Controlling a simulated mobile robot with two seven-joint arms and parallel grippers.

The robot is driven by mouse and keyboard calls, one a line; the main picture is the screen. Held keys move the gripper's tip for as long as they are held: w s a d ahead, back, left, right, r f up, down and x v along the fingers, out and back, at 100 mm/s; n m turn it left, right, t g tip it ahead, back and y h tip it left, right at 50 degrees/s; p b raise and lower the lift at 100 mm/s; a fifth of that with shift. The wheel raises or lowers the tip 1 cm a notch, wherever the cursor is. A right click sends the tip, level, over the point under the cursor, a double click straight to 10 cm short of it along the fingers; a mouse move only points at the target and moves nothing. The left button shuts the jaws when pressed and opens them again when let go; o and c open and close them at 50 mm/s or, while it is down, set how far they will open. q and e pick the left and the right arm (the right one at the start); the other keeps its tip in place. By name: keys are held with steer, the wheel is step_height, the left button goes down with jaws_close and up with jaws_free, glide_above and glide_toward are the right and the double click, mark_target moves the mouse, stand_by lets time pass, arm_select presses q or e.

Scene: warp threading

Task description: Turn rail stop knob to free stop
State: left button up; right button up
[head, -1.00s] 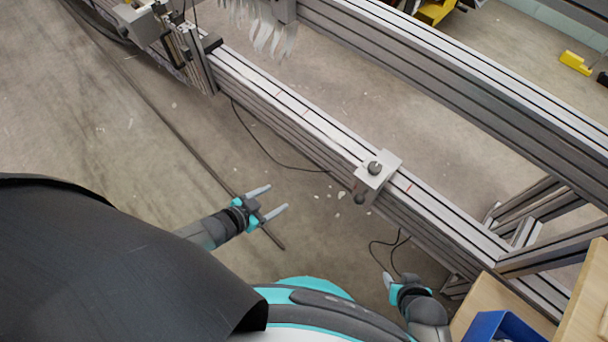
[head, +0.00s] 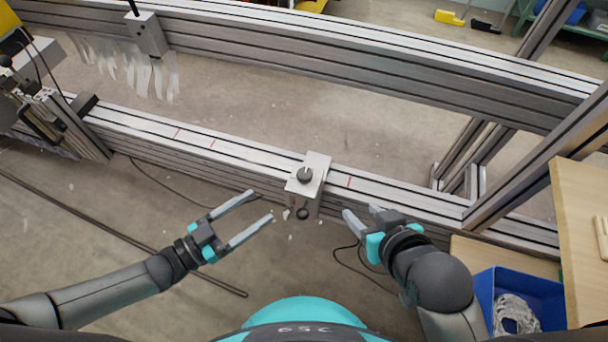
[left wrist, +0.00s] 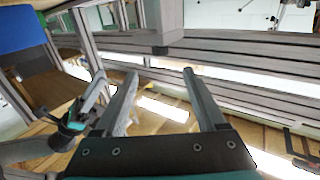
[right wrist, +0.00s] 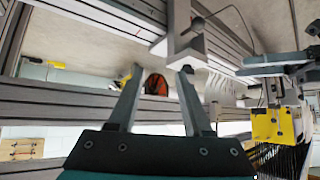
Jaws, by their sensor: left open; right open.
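The rail stop (head: 317,170) is a pale metal block clamped on the lower rail (head: 250,158). My right gripper (head: 360,211) is open and empty, just right of the stop. In the left wrist view a grey block (left wrist: 164,22), likely the stop, is ahead.
A higher rail (head: 350,70) runs behind, with pale hanging strips (head: 125,68) at the left. A carriage (head: 55,120) stands on the lower rail's left end. A blue bin (head: 520,295) and wooden boards (head: 580,220) are at the right. A cable lies on the floor.

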mark_target(299, 179)
arm_select(q)
steer(key=b+x, duration=0.2)
steer(key=x, duration=0.7)
steer(key=shift+w+d+f+b, duration=0.1)
steer(key=shift+b, duration=0.2)
steer(key=shift+b+x, duration=0.4)
steer(key=shift+x, duration=0.8)
steer(key=shift+b+x, duration=0.35)
steer(key=shift+x, duration=0.7)
arm_select(e)
steer(key=a+r+t+y, duration=0.3)
steer(key=a+t, duration=0.3)
steer(key=t, duration=0.1)
steer(key=shift+w+r+m+y, duration=0.2)
steer(key=shift+w+m+y, duration=0.1)
steer(key=shift+m, duration=0.1)
steer(key=shift+a, duration=0.1)
arm_select(q)
steer(key=shift+c, duration=0.2)
jaws_close()
